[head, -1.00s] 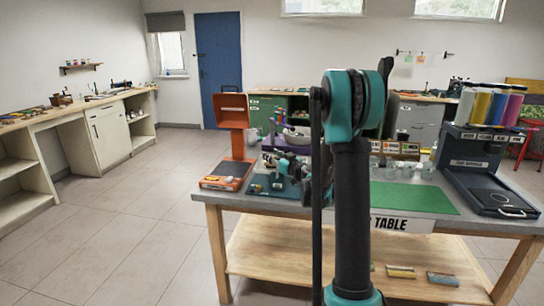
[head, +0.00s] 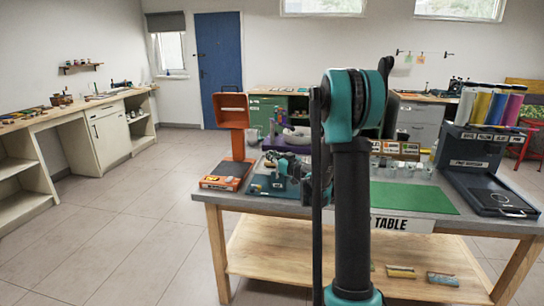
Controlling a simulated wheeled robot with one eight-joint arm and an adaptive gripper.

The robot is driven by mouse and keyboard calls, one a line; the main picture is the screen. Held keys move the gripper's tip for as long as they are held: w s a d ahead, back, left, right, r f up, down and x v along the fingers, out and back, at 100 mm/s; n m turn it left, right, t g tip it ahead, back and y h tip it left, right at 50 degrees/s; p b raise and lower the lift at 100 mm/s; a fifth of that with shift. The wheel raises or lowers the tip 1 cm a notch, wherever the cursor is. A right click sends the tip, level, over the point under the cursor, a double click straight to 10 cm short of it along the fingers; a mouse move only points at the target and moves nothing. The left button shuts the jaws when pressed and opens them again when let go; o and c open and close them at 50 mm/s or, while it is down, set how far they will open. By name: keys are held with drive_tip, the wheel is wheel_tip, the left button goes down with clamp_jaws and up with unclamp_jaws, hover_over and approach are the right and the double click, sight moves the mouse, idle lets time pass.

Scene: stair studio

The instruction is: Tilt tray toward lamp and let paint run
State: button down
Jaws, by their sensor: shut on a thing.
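An orange lamp-like stand with a hooded head (head: 232,110) is on the left end of the work table. Just right of its base is a low dark blue-teal tray (head: 258,190) with small items on or at it; I cannot make out any paint or its tilt. My gripper (head: 276,163) is small and dark above the tray's back part. It appears shut at the tray, but the fingers and grip point are too small to see clearly. My own arm hides the tray's right side.
The work table (head: 222,205) has a green mat (head: 415,197) right of my arm. A dark rack with colored cylinders (head: 478,165) stands at the right end. Small clear cups (head: 405,172) and a labelled box line the back. Floor at left is clear (head: 130,240).

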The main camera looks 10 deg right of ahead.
drive_tip(key=shift+w+a+f+n+g+h, duration=0.2)
drive_tip(key=shift+a+n+g, duration=0.1)
drive_tip(key=shift+a+n, duration=0.15)
drive_tip(key=shift+w+a+f+n+g+h, duration=0.1)
drive_tip(key=shift+a+f+n+g+h, duration=0.1)
drive_tip(key=shift+a+n+g, duration=0.2)
drive_tip(key=c, duration=1.4)
unclamp_jaws()
drive_tip(key=shift+o, duration=0.2)
drive_tip(key=shift+s, duration=0.1)
drive_tip(key=v, duration=1.2)
